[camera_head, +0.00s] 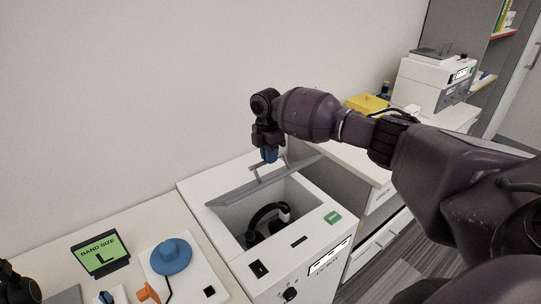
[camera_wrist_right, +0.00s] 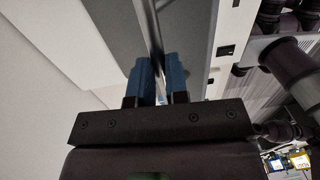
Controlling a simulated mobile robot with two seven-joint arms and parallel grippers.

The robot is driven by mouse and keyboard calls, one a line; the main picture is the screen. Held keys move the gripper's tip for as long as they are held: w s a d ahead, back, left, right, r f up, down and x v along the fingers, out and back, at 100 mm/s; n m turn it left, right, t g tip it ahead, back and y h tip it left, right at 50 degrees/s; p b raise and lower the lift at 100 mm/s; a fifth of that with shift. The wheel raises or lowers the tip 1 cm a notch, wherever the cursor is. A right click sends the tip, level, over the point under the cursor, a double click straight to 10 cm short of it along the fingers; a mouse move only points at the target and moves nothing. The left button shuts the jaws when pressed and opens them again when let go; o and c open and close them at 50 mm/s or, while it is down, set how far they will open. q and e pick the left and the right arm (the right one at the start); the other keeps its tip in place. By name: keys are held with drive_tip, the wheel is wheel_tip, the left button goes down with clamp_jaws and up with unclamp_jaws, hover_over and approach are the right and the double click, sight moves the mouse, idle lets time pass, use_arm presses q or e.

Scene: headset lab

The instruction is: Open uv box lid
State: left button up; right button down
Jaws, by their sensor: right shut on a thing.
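The white UV box (camera_head: 235,257) stands in the middle of the head view. Its grey lid (camera_head: 235,191) is raised at a steep tilt, and the cavity below is uncovered. In the right wrist view, the fingers (camera_wrist_right: 163,78) close around the thin handle bar (camera_wrist_right: 150,28). A dark part at the lower left edge seems to be my left gripper (camera_head: 14,284); its fingers are not clear.
A counter with a yellow box (camera_head: 367,104) and a white machine (camera_head: 432,82) stands at right. The wall is close behind.

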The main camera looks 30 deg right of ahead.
drive_tip(key=shift+f, duration=0.35)
drive_tip(key=c, duration=1.6)
unclamp_jaws()
drive_tip(key=shift+a, duration=0.1)
drive_tip(key=o, duration=0.5)
drive_tip(key=shift+w+f, duration=0.25)
drive_tip(key=shift+w, duration=0.15)
drive_tip(key=shift+s+r, duration=0.2)
drive_tip(key=shift+r, duration=0.15)
drive_tip(key=shift+w+r, duration=0.15)
drive_tip(key=shift+r, duration=0.3)
drive_tip(key=r, duration=0.9)
drive_tip(key=shift+w+r, duration=0.3)
drive_tip(key=shift+r, duration=0.05)
